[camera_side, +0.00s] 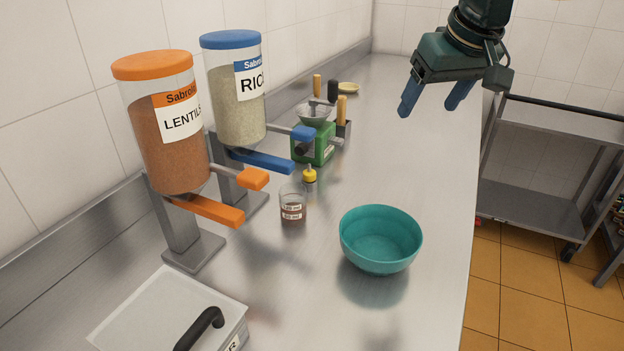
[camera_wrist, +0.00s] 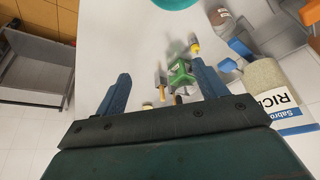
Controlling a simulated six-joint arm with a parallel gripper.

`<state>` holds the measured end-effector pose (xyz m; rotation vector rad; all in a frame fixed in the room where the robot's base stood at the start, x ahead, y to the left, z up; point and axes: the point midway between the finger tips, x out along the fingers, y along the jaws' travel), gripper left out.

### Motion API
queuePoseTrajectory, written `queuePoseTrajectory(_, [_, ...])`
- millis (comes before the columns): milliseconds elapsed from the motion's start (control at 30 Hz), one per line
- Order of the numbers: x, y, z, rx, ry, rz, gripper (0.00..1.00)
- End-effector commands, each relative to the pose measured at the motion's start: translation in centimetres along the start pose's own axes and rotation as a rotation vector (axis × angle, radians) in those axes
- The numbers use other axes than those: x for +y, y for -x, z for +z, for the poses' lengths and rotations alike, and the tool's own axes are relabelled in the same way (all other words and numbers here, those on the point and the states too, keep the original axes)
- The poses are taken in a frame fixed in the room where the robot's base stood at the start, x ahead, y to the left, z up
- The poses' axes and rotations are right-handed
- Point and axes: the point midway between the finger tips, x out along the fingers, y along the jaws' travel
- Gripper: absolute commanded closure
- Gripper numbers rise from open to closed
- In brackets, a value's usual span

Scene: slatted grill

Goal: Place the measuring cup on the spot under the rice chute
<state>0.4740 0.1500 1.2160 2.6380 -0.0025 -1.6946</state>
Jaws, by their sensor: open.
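The measuring cup (camera_side: 292,206) is a small clear cup with printed labels and reddish-brown contents, upright on the steel counter. It stands between the orange lentils chute (camera_side: 215,209) and the teal bowl; it also shows at the top of the wrist view (camera_wrist: 221,18). The rice dispenser (camera_side: 236,105) has a blue lid and a blue chute (camera_side: 262,161); the spot under that chute is not clearly visible. My gripper (camera_side: 430,104) is open and empty, high above the counter's right side, well away from the cup. Its blue fingers also show in the wrist view (camera_wrist: 160,76).
The teal bowl (camera_side: 380,240) stands right of the cup. A yellow-capped bottle (camera_side: 309,176) and a green scale (camera_side: 314,146) stand behind the cup. The lentils dispenser (camera_side: 165,125) is left. A lidded box (camera_side: 165,312) is front left. The right rear counter is clear.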

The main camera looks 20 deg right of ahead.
Motion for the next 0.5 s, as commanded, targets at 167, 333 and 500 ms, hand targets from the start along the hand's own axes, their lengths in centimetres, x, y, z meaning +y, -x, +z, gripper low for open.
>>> queuePoseTrajectory(167, [4.2, 2.7, 3.2, 0.011, -0.002, 0.001, 0.29])
queuePoseTrajectory(333, [7.4, 4.7, 6.9, 0.02, -0.004, 0.001, 0.29])
queuePoseTrajectory(500, [10.1, 6.1, 11.0, 0.028, -0.003, 0.001, 0.29])
